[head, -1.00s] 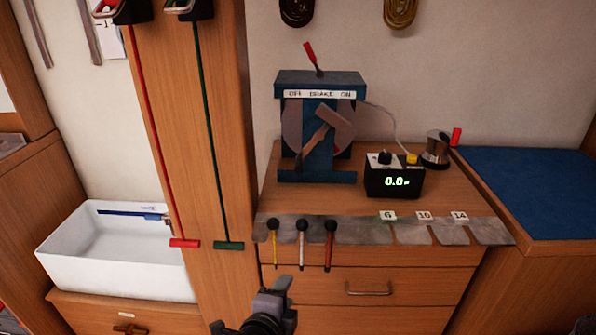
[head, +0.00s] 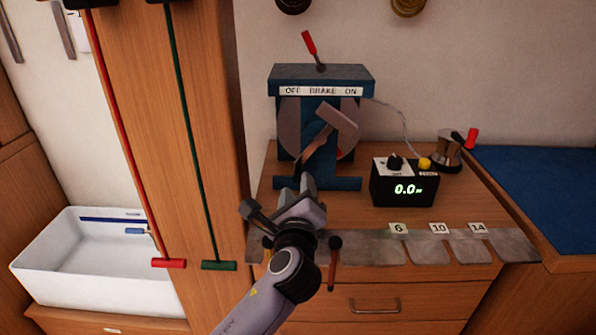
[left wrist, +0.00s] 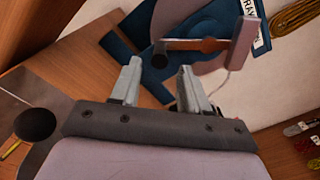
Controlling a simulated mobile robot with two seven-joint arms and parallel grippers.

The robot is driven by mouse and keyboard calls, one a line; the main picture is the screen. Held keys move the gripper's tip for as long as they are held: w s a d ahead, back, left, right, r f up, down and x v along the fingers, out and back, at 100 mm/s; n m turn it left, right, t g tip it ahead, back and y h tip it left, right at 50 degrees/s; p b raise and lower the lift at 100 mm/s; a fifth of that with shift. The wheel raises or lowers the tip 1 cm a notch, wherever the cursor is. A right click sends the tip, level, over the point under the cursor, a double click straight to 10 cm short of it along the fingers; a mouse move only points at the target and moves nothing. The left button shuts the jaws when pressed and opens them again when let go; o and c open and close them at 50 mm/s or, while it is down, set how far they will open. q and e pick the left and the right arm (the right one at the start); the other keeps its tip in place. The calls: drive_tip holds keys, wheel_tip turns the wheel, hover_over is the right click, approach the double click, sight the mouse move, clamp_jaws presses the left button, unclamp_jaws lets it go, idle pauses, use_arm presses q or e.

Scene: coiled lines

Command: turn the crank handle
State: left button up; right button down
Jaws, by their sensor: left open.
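The crank (head: 325,135) is on a blue winch stand (head: 320,76) on the wooden cabinet. Its brown arm slants down to the left from a grey block. My left gripper (head: 300,190) is in front of the stand's base, below the crank. The knob is hard to make out in the head view. My right gripper is out of view.
A red-tipped brake lever (head: 309,44) tops the stand. A black display box (head: 404,183) reading 0.0 and a metal pot-like thing (head: 447,151) stand to the right. A wooden post (head: 210,120) rises on the left.

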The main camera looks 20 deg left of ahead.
sight(298, 182)
use_arm(q)
drive_tip(key=shift+x, duration=2.95)
drive_tip(key=shift+f, duration=0.1)
clamp_jaws()
